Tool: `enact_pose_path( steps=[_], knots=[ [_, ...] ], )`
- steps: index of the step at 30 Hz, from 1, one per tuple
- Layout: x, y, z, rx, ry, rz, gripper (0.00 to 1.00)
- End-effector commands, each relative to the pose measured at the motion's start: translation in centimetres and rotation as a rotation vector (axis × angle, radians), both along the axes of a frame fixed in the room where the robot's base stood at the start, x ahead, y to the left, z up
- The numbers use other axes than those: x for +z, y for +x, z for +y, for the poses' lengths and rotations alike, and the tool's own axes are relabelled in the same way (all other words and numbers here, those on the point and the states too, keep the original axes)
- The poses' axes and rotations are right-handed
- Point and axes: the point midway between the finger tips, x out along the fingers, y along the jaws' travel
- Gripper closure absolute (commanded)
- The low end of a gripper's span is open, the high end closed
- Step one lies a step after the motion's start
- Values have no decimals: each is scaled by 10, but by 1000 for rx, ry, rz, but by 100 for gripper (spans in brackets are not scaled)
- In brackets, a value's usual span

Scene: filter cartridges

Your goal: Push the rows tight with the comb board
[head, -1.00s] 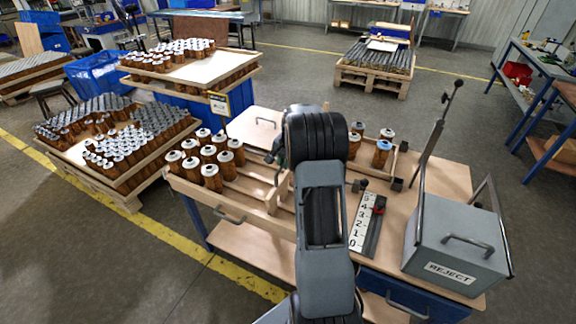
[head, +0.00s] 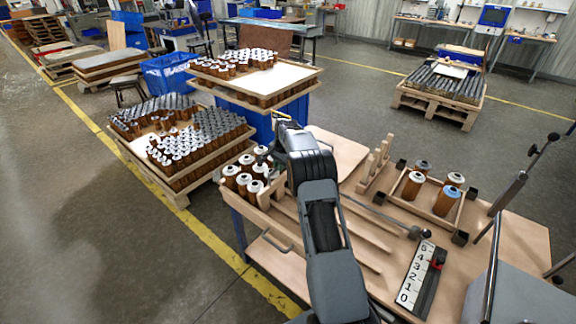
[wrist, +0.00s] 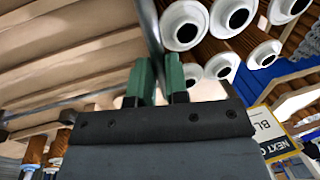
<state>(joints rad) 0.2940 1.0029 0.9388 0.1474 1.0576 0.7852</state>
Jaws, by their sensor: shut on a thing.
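My gripper (wrist: 158,82) has green fingers shut on a slim grey rod (wrist: 149,25). The rod also shows in the head view (head: 378,213), running right from behind my arm to a dark knob over the table. My arm hides the gripper there. White-topped brown filter cartridges (head: 247,183) stand in rows at the left end of a slatted wooden tray (head: 352,232), beside my arm; they also show close up in the wrist view (wrist: 185,22). A wooden piece with upright prongs (head: 376,163), perhaps the comb board, stands behind the tray.
A small wooden tray (head: 409,212) holds several cartridges, one blue-topped. A numbered strip (head: 411,275) lies at the front right beside a grey box (head: 500,290). Loaded cartridge pallets (head: 190,175) stand left of the table. The table's right side has bare patches.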

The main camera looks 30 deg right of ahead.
Motion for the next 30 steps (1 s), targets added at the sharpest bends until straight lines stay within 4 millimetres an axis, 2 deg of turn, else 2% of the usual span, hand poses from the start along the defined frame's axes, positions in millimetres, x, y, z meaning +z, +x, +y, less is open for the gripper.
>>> enact_pose_path(
  steps=[6, 20, 21, 27, 30],
  knots=[
    [2, 13, 7, 0, 0, -5, 100],
    [2, 16, 9, -1, 0, -7, 100],
    [2, 16, 9, -1, -1, -6, 82],
    [1, 15, 9, 1, 0, -3, 62],
    [1, 15, 9, 2, 1, -3, 60]
  ],
)
